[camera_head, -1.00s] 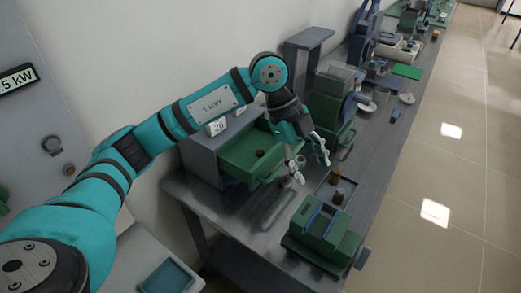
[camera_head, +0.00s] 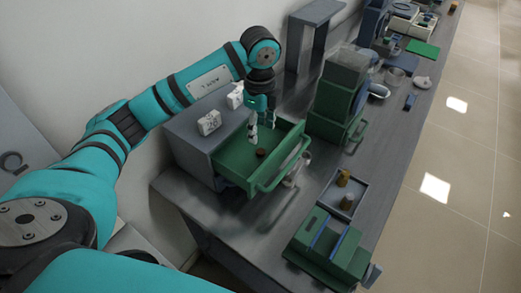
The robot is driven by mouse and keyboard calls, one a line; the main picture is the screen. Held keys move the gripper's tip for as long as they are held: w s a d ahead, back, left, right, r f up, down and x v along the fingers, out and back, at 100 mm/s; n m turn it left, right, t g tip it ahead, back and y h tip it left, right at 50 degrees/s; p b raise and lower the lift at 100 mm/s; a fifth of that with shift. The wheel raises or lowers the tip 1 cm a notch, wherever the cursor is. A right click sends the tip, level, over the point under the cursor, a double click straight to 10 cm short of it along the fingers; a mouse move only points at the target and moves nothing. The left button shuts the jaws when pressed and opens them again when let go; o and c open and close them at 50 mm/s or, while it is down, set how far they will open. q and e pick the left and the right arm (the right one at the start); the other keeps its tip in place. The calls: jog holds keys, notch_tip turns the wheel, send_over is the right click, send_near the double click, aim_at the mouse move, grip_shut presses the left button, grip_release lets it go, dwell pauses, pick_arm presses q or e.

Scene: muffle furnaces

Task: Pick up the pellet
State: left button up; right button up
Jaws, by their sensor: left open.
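The pellet (camera_head: 261,152) looks like a small dark brown lump lying on the floor of the open green drawer (camera_head: 232,165). The drawer is pulled out from a grey cabinet on the bench. My left gripper (camera_head: 262,127) is open and points down above the drawer, with its fingertips a little above and behind the pellet in the picture. It appears empty and apart from the pellet. My right gripper is out of view.
The drawer's front wall and handle (camera_head: 283,171) stand near the gripper. White number blocks (camera_head: 209,122) sit on the cabinet. A tray (camera_head: 341,189) with brown pieces and a green device (camera_head: 325,243) are to the right. Bare bench (camera_head: 268,218) lies in front.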

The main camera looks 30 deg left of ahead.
aim_at(261, 151)
pick_arm(q)
notch_tip(261, 151, down, 3)
jog(key=shift+d+f+p, duration=0.1)
jog(key=shift+p, duration=0.25)
notch_tip(261, 151, down, 4)
jog(key=shift+f+p, duration=0.25)
jog(key=shift+p, duration=0.55)
jog(key=shift+f, duration=0.15)
jog(key=shift+c, duration=0.9)
jog(key=c, duration=0.6)
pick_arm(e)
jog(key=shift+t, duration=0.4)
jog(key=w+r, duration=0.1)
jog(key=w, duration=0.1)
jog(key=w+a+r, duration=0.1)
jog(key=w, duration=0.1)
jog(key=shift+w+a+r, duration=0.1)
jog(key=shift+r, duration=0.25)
